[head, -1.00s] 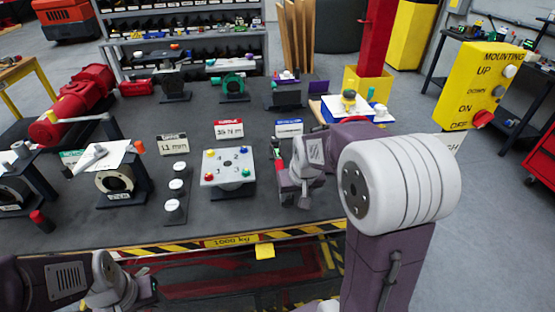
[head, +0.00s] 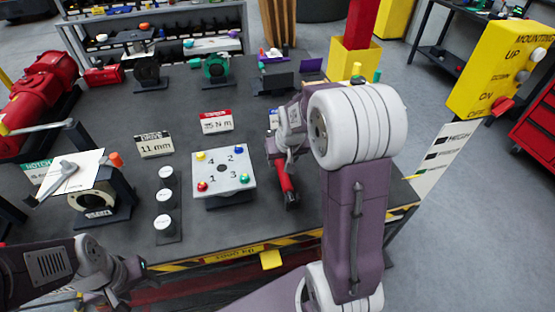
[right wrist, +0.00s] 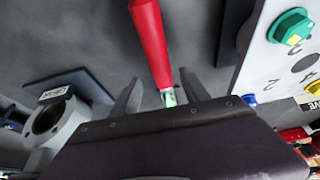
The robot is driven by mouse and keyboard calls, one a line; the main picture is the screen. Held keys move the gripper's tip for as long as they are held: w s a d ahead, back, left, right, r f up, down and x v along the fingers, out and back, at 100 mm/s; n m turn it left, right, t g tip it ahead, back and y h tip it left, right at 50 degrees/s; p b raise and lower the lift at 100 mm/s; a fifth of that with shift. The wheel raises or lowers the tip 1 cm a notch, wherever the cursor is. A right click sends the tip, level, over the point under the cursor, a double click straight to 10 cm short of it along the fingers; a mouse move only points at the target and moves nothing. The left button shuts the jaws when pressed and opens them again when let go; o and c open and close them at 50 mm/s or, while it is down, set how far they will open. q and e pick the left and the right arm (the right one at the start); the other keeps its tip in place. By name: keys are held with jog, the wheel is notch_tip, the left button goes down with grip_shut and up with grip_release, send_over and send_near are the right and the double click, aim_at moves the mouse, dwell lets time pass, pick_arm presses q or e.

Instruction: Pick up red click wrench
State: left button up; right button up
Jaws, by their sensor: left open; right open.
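The red click wrench (head: 286,182) lies on the dark table to the right of the white numbered plate, its red handle toward the front edge. My right gripper (head: 276,153) is over its far part and hides it in the head view. In the right wrist view the red handle (right wrist: 150,40) runs down to a greenish section between the two open fingers of my right gripper (right wrist: 160,90); whether they touch it is unclear. My left gripper (head: 125,288) hangs at the lower left, in front of the table edge, away from the wrench.
The white plate (head: 222,171) with coloured knobs stands close left of the wrench. A card reading 75 N m (head: 216,121) and an 11 mm card (head: 155,145) are behind it. A yellow control box (head: 499,68) is at the right.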

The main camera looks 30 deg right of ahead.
aim_at(280, 163)
jog(key=x, duration=0.3)
jog(key=shift+w+a+f, duration=0.15)
jog(key=shift+f, duration=0.2)
jog(key=shift+w+f, duration=0.35)
jog(key=shift+f, duration=0.1)
jog(key=shift+s+r, duration=0.1)
jog(key=shift+r, duration=0.05)
grip_shut()
